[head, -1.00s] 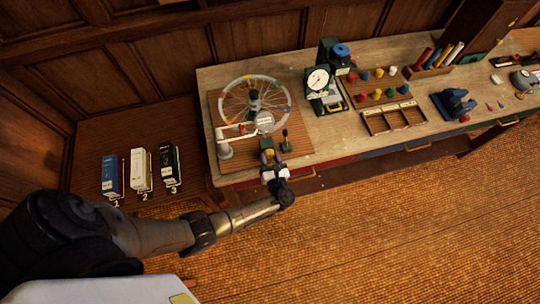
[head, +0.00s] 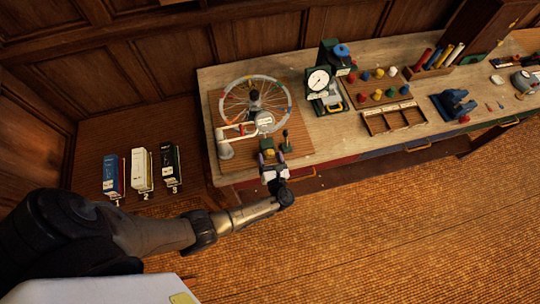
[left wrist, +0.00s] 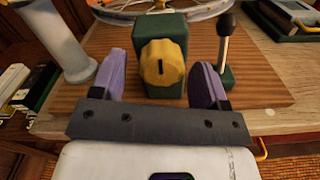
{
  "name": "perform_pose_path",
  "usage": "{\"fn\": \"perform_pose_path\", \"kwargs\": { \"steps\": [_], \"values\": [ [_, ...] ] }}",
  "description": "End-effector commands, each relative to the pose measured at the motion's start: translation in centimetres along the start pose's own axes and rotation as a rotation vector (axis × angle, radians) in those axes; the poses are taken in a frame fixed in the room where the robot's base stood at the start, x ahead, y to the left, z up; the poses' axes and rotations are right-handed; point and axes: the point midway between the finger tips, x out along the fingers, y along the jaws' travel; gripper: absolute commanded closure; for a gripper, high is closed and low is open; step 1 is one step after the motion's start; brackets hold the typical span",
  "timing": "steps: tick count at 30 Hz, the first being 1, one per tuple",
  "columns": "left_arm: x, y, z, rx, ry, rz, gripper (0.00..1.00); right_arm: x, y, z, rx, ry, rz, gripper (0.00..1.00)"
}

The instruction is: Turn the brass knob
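The brass knob (left wrist: 162,63) is a yellow, scalloped disc with a dark slot that looks upright. It sits on the front of a green block (left wrist: 160,25) on the wooden board (left wrist: 255,85). My left gripper (left wrist: 160,80) is open, with one purple finger pad on each side of the knob and a visible gap to both. In the head view the left gripper (head: 271,163) is in front of the knob (head: 269,154) at the table's near edge. My right gripper is not in view.
A black-handled lever (left wrist: 226,45) stands right of the green block, close to the right finger. A grey post (left wrist: 58,40) stands to the left. Behind is a spoked wheel (head: 284,90). A dial gauge (head: 318,80) stands farther right.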

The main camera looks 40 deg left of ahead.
Motion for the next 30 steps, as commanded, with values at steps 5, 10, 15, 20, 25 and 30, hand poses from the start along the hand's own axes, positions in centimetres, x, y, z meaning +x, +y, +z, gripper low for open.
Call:
{"fn": "perform_pose_path", "kwargs": {
  "steps": [5, 10, 15, 20, 25, 30],
  "values": [
    [0.0, 0.0, 0.1, -0.001, -0.001, 0.000, 0.31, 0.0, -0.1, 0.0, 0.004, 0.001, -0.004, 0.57],
    [-0.7, -0.1, 0.0, -0.002, 0.000, 0.000, 0.31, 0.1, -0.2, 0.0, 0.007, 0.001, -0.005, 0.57],
    [-3.3, -0.1, -0.1, -0.004, 0.002, -0.001, 0.31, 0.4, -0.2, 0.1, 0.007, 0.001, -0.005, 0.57],
    [-6.6, -0.1, -0.1, -0.003, 0.001, -0.002, 0.31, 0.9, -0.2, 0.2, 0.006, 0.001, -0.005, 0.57],
    [-9.7, -0.1, -0.1, -0.002, 0.001, -0.001, 0.31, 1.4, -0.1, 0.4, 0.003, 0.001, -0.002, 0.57],
    [-12.1, -0.1, -0.1, -0.001, 0.001, -0.001, 0.31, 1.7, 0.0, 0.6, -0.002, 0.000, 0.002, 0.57]
  ]
}}
